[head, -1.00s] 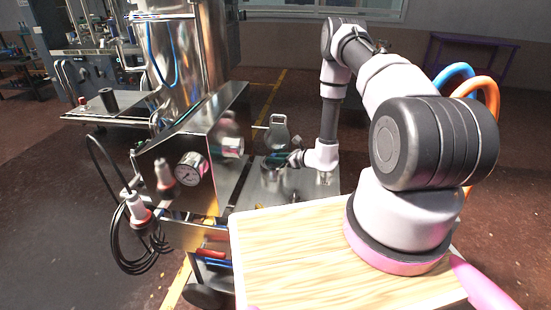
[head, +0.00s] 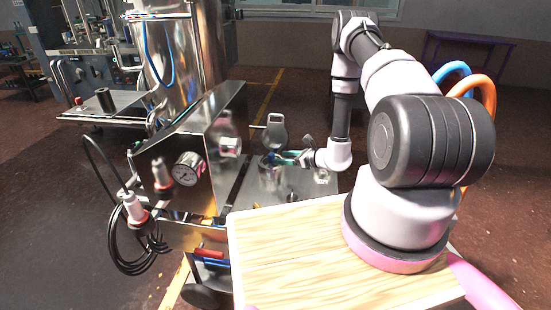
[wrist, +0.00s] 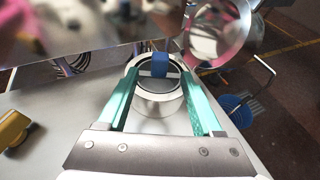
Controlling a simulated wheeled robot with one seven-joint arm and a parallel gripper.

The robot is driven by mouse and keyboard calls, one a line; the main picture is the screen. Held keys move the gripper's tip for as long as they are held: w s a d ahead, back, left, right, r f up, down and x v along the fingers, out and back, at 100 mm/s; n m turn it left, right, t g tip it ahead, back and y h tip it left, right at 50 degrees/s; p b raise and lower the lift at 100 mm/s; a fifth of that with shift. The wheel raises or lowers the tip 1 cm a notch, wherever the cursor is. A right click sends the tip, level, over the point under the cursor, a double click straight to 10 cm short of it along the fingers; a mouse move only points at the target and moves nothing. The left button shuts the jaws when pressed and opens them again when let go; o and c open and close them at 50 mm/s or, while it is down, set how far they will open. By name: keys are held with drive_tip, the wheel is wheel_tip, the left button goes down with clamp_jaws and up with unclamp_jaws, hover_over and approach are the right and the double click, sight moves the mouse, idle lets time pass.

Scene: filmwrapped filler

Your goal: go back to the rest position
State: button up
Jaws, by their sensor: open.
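My gripper (wrist: 160,78) is open, with its two green fingers spread apart. In the wrist view the fingers point toward a round metal opening (wrist: 157,104) in the machine's steel top, one on each side of it. A small blue block (wrist: 160,66) shows at the opening, between the fingertips; I cannot tell whether it touches them. In the head view my gripper (head: 289,157) is small, low over the steel top and left of my wrist.
The filler's steel box with a gauge (head: 187,168) stands left of my gripper. A round raised lid (head: 275,131) stands behind the opening. In the wrist view, a yellow object (wrist: 12,129) lies at left and a blue brush (wrist: 240,108) is at right.

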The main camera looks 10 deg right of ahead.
drive_tip(key=v, duration=0.5)
drive_tip(key=s+a+r+n+g+y, duration=0.1)
drive_tip(key=s+a+r+n+g, duration=0.2)
drive_tip(key=r, duration=0.7)
drive_tip(key=a+r+n+g+y, duration=0.1)
drive_tip(key=a+r+n+g, duration=0.3)
drive_tip(key=r, duration=0.6)
drive_tip(key=s+a+r+n+g+y, duration=0.1)
drive_tip(key=s+a+r+n, duration=0.1)
drive_tip(key=r+n, duration=0.6)
drive_tip(key=s+d+r+n+t+h, duration=0.1)
drive_tip(key=s+d+r+n+h, duration=0.1)
drive_tip(key=s+r, duration=0.4)
drive_tip(key=s+d+r+n+t+h, duration=0.2)
drive_tip(key=s+d+r+n+h, duration=0.1)
drive_tip(key=s+r, duration=0.4)
drive_tip(key=s+d+r+n+t+h, duration=0.2)
drive_tip(key=s+r+h, duration=0.3)
drive_tip(key=r, duration=0.5)
drive_tip(key=shift+s+d+n, duration=0.3)
drive_tip(key=shift+s+n, duration=0.4)
drive_tip(key=shift+s, duration=0.4)
